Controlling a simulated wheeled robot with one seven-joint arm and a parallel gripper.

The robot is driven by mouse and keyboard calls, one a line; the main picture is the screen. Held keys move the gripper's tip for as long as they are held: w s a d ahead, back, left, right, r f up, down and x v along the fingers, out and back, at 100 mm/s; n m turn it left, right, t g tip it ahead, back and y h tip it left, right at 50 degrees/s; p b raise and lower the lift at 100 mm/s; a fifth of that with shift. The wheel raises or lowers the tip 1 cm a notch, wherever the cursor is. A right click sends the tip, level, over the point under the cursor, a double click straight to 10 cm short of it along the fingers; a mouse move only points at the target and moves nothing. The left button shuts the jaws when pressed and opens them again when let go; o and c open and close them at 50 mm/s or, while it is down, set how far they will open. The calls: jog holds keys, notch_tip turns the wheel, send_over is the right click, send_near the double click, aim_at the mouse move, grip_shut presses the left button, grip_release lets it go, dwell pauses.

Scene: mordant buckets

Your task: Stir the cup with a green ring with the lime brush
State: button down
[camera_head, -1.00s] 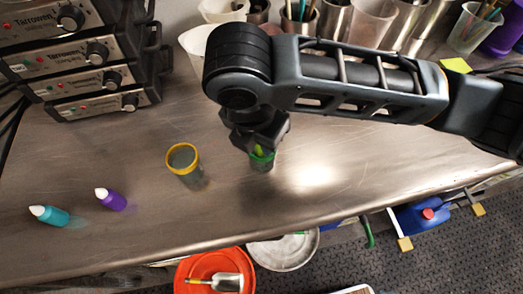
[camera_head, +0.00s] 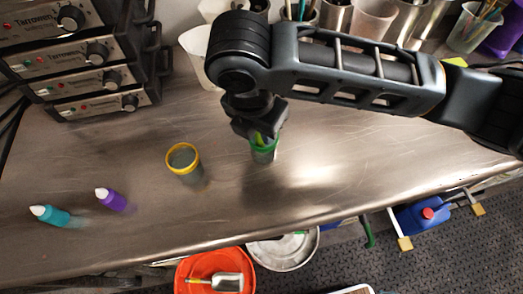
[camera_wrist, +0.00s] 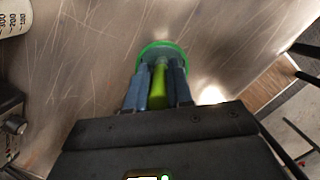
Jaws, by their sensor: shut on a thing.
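The cup with a green ring (camera_head: 264,152) stands on the steel bench, right of the middle-left cup. Its green rim (camera_wrist: 162,47) also shows in the wrist view, just beyond my fingertips. My gripper (camera_head: 257,130) is over this cup, shut on the lime brush (camera_wrist: 157,86), whose green handle lies between the two blue-grey fingers. In the head view a bit of the lime brush (camera_head: 260,139) shows at the cup's mouth. The brush's lower end is hidden, and I cannot tell how deep it sits.
A cup with a yellow ring (camera_head: 184,160) stands to the left. Stacked Tarrowen devices (camera_head: 80,60) fill the back left, with containers along the back. The bench front right is clear.

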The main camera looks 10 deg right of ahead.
jog(key=shift+a, duration=0.35)
jog(key=shift+s+a+p, duration=0.25)
jog(key=shift+s+p, duration=0.05)
jog(key=shift+s, duration=0.3)
jog(key=shift+s+d, duration=0.3)
jog(key=shift+s, duration=0.2)
jog(key=shift+d, duration=0.7)
jog(key=shift+w+d, duration=0.3)
jog(key=shift+w, duration=0.25)
jog(key=shift+w+a, duration=0.3)
jog(key=shift+w, duration=0.2)
jog(key=shift+a, duration=0.7)
jog(key=shift+s+a, duration=0.3)
jog(key=shift+s, duration=0.25)
jog(key=shift+s+d, duration=0.3)
jog(key=shift+s, duration=0.2)
jog(key=shift+d, duration=0.65)
jog(key=shift+w+a, duration=0.35)
jog(key=shift+w, duration=0.2)
